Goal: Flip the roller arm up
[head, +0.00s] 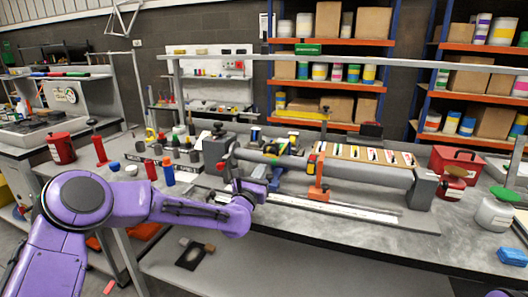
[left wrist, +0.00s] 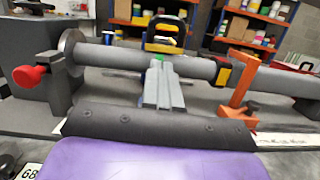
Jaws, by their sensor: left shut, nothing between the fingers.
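A long grey roller bar (head: 335,172) lies level between two dark end blocks on the bench. It also crosses the left wrist view (left wrist: 115,57). I cannot tell for certain which part is the roller arm. An orange clamp-like bracket (head: 319,180) stands at the bar's middle; it shows at the right in the left wrist view (left wrist: 240,92). My left gripper (head: 258,186) is at the front of the bar's left part. In the left wrist view its fingers (left wrist: 158,68) are together and empty, overlapping the bar; contact is unclear. My right gripper is out of view.
A red knob (left wrist: 28,76) sits by the left end block. A metal rail (head: 350,208) runs along the bench in front of the bar. Red and blue bottles (head: 168,172) stand to the left. A red toolbox (head: 456,162) stands at the right.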

